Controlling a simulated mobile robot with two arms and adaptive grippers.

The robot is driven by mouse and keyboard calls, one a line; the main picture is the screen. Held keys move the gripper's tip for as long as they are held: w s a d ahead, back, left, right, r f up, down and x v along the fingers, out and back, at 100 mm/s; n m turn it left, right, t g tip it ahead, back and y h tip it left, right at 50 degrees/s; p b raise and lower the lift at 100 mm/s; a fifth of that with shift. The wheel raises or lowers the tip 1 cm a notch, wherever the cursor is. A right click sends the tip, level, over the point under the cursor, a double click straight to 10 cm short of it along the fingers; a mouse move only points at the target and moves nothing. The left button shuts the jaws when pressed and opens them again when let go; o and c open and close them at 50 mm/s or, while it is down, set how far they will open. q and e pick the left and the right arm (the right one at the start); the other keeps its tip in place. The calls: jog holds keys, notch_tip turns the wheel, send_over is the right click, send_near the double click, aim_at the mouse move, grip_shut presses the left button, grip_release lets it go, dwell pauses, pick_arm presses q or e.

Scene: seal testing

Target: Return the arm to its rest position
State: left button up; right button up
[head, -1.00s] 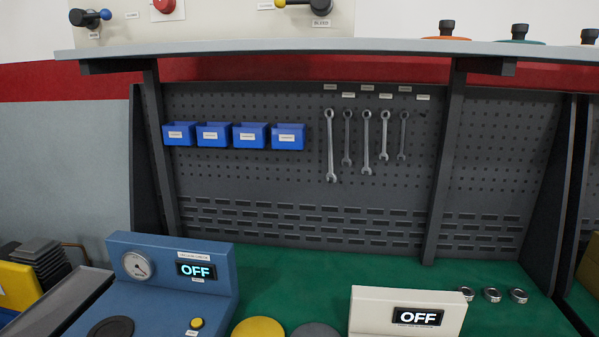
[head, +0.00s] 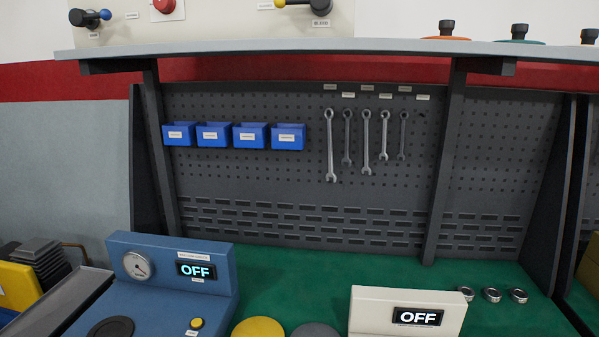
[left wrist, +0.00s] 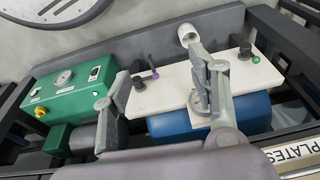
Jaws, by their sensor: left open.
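My left gripper (left wrist: 160,68) shows in the left wrist view with its two grey fingers spread wide apart. It is open and nothing is between its fingertips. Behind the fingers are a white panel (left wrist: 175,88) with dark knobs and a blue rounded body (left wrist: 255,112) under it. A green box (left wrist: 72,92) with a gauge and a yellow knob is to the left of the fingers. Neither arm nor gripper shows in the head view. My right gripper is in neither view.
In the head view, a blue gauge unit (head: 150,243) and a white unit (head: 370,310), both reading OFF, stand on the green bench (head: 280,275). Blue bins (head: 252,136) and wrenches (head: 331,145) hang on the pegboard (head: 230,190). A grey shelf (head: 300,47) runs above.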

pick_arm(q)
jog(key=s+a+f+g, duration=0.1)
jog(key=s+a+f, duration=0.2)
jog(key=s+f, duration=1.5)
jog(key=shift+f+g, duration=0.3)
jog(key=shift+f, duration=0.5)
jog(key=shift+a, duration=0.1)
